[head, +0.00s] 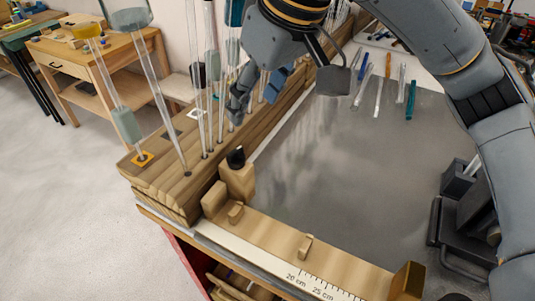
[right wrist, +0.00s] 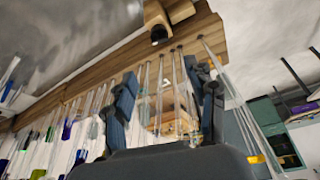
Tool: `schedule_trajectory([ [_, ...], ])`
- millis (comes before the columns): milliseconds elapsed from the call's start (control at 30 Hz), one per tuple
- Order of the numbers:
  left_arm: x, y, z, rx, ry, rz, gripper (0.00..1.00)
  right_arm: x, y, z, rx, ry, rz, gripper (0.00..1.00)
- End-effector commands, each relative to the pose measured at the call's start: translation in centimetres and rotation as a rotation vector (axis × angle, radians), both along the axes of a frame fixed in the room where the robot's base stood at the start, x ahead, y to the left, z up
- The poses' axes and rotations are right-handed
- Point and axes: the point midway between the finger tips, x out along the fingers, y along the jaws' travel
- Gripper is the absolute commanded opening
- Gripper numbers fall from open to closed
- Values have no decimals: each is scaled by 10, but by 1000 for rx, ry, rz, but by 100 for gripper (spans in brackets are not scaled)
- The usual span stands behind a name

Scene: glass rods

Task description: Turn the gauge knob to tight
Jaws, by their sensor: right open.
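The gauge knob, a small black knob (head: 236,157), sits on a wooden block (head: 238,180) at the near left corner of the bench gauge. The knob also shows in the right wrist view (right wrist: 158,34), at the top centre. My right gripper (head: 256,94) is open, beyond and above the knob, among upright glass rods; in the right wrist view its fingers (right wrist: 162,78) are spread apart. I cannot tell whether a finger touches a rod. The knob's tight marking cannot be made out. My left gripper is not in view.
Several upright glass rods (head: 205,95) stand in a long wooden rack (head: 165,180) beside the knob. A ruler (head: 300,278) runs along the front wooden rail. Coloured rods (head: 388,66) lie at the back. The grey bench top (head: 340,160) is mostly clear.

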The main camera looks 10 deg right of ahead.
Motion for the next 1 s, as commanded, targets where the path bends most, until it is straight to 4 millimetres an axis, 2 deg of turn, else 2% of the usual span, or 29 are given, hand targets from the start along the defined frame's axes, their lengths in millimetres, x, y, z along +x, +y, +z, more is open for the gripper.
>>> schedule_trajectory([
  [167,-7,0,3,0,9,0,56,4,5,-13,-1,1,-10,56],
  [500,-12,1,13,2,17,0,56,24,21,-77,-1,3,-8,56],
  [700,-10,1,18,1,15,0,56,34,30,-108,1,2,-9,56],
  [833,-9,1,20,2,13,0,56,38,33,-121,2,1,-10,56],
  [1000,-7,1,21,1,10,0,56,40,34,-126,0,-1,-10,56],
])
